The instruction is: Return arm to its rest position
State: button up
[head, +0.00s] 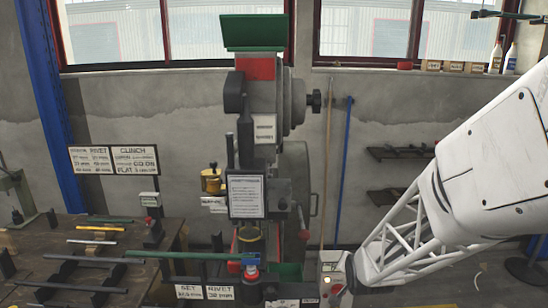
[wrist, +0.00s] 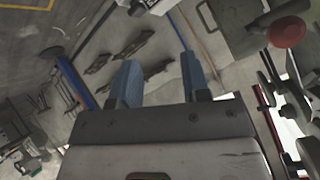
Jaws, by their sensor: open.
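My arm (head: 490,160) reaches in from the right side of the head view, with its white lattice section (head: 400,245) sloping down to the left. Its lower end is near the base of the rivet press. My gripper (wrist: 157,78) shows in the wrist view, with two blue fingers spread apart and nothing between them. The fingers themselves are not clearly visible in the head view. The rivet press (head: 262,110), with a green top and a red panel, stands in the middle of the head view, left of my arm.
A workbench (head: 60,262) with several rods, one of them green (head: 190,254), is at the left. Signs (head: 135,160) stand behind it. A blue pole (head: 344,170) and a brown pole lean on the wall. Wall racks (head: 400,152) and a shelf with bottles (head: 496,57) are at the right.

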jog(key=s+a+r+n+g, duration=0.1)
jog(key=s+r, duration=0.4)
jog(key=s, duration=0.5)
jog(key=s+a+r+n+g, duration=0.1)
jog(key=s+r+n+g, duration=0.2)
jog(key=s+r, duration=0.3)
jog(key=s+a+r+n+g, duration=0.1)
jog(key=s+r, duration=0.4)
jog(key=s, duration=1)
jog(key=n+g, duration=0.1)
jog(key=g, duration=0.1)
jog(key=shift+a+r+g, duration=0.2)
jog(key=shift+r+g, duration=0.2)
